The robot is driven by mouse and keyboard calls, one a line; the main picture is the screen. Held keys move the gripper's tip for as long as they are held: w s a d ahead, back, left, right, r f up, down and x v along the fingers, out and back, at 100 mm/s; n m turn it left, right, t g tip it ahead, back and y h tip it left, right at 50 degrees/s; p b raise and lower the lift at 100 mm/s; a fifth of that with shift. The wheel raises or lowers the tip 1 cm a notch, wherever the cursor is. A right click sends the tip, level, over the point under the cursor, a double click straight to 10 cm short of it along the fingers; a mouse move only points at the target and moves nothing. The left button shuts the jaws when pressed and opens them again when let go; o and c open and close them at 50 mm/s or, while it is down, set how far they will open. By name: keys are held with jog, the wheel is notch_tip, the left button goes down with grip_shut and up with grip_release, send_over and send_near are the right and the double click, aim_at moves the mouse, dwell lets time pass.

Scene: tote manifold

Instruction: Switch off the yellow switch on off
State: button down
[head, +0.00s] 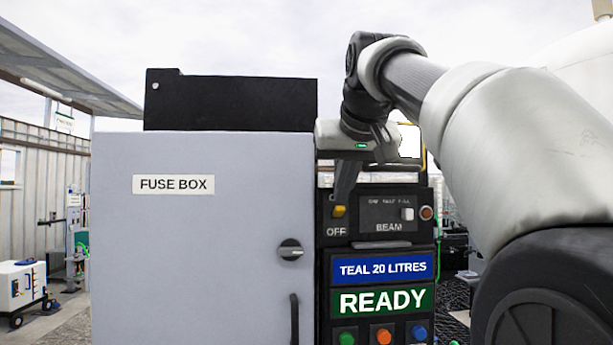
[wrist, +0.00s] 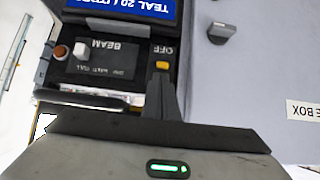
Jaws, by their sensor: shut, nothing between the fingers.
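The yellow switch (head: 339,211) is a small toggle on the black control panel, just above the word OFF. It also shows in the wrist view (wrist: 162,65), where the panel appears upside down. My gripper (head: 342,202) is shut and empty. It points down in front of the panel, with its fingertips at the upper edge of the switch in the picture. In the wrist view my fingertips (wrist: 159,78) end right beside the switch. I cannot tell whether they touch it. The fingers hide little of the switch.
The BEAM slider with a white knob (head: 407,214) and an orange round button (head: 427,213) are to the right. Below are a TEAL 20 LITRES sign (head: 380,268), a READY sign (head: 382,301) and coloured buttons. The grey fuse box (head: 200,240) with its knob (head: 291,249) borders the panel's left.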

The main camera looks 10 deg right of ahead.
jog(key=shift+w+f, duration=0.2)
jog(key=shift+w, duration=0.1)
jog(key=shift+f+b, duration=0.15)
jog(key=shift+b, duration=0.2)
jog(key=shift+s+f+t+b, duration=0.15)
jog(key=shift+t+b, duration=0.25)
jog(key=shift+b, duration=0.4)
jog(key=shift+s+f+b, duration=0.1)
jog(key=shift+s+b, duration=0.05)
jog(key=shift+b, duration=0.5)
